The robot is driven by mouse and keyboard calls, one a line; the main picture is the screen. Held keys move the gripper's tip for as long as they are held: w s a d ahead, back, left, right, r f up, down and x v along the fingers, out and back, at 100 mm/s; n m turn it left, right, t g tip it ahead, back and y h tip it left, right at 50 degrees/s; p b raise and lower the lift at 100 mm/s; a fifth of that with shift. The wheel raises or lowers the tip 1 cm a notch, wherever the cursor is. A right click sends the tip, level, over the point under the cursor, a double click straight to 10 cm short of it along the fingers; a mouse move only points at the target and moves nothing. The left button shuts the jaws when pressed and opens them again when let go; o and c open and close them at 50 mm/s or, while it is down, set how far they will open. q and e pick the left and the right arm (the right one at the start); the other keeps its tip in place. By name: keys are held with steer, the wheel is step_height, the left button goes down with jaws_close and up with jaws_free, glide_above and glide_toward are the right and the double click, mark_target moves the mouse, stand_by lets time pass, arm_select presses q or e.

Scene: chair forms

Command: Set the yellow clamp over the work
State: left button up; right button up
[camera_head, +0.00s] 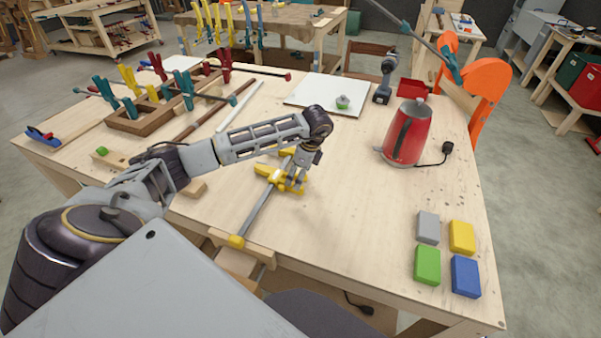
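The yellow clamp (265,205) is a long grey bar with yellow jaw parts. It lies slantwise on the wooden table, its yellow near end by the front edge and its larger yellow jaw farther back. My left arm reaches in from the left, and my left gripper (299,169) points down at that larger jaw. The fingertips overlap the yellow parts, so whether they grip the clamp is unclear. Light wooden pieces (240,263) sit at the front edge beside the clamp's near end; which piece is the work is unclear. My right gripper is not in view.
A red kettle (408,133) with a cord stands right of the gripper. Grey, yellow, green and blue blocks (465,277) lie at the front right. A white board (325,94), a drill (385,77) and a rack of clamps (150,118) stand behind. The table between clamp and blocks is clear.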

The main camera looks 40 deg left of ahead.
arm_select(q)
steer(key=shift+b+x, duration=0.6)
steer(key=shift+x, duration=0.55)
steer(key=shift+f, duration=0.3)
steer(key=c, duration=0.6)
steer(key=shift+s, duration=0.15)
steer(key=c, duration=0.8)
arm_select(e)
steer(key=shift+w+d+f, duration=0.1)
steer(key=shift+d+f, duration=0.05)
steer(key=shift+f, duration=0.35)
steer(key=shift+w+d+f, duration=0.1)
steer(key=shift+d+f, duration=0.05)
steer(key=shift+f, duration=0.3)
arm_select(q)
steer(key=shift+c, duration=0.3)
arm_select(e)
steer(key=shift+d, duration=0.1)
